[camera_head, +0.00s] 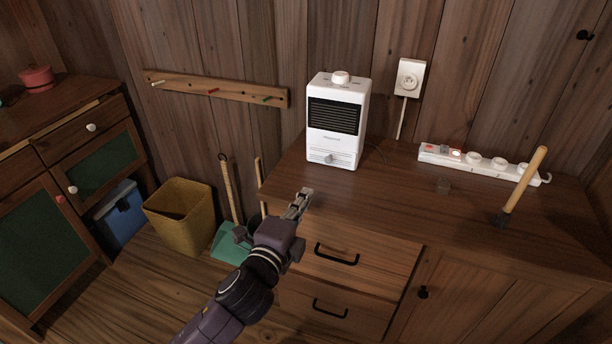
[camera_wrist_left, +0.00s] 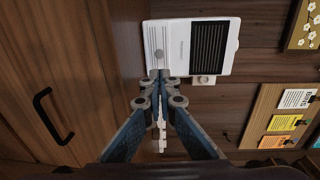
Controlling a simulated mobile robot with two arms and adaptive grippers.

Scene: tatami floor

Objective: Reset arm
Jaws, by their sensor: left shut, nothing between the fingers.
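My left gripper (camera_head: 303,197) is above the front left edge of the wooden cabinet (camera_head: 400,205), in front of a white heater (camera_head: 336,128). Its fingers are shut together with nothing between them, and they also show shut in the left wrist view (camera_wrist_left: 165,75). In that view the white heater (camera_wrist_left: 190,48) appears turned sideways, beyond the fingertips. The gap between fingertips and heater is hard to judge. My right gripper is not in view.
A white power strip (camera_head: 480,162) and an upright wooden-handled tool (camera_head: 524,185) are on the cabinet's right side. A wall outlet (camera_head: 409,77) is behind. A yellow bin (camera_head: 181,220), blue bin (camera_head: 122,213) and green dustpan (camera_head: 229,243) stand left. The cabinet top's middle is mostly clear.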

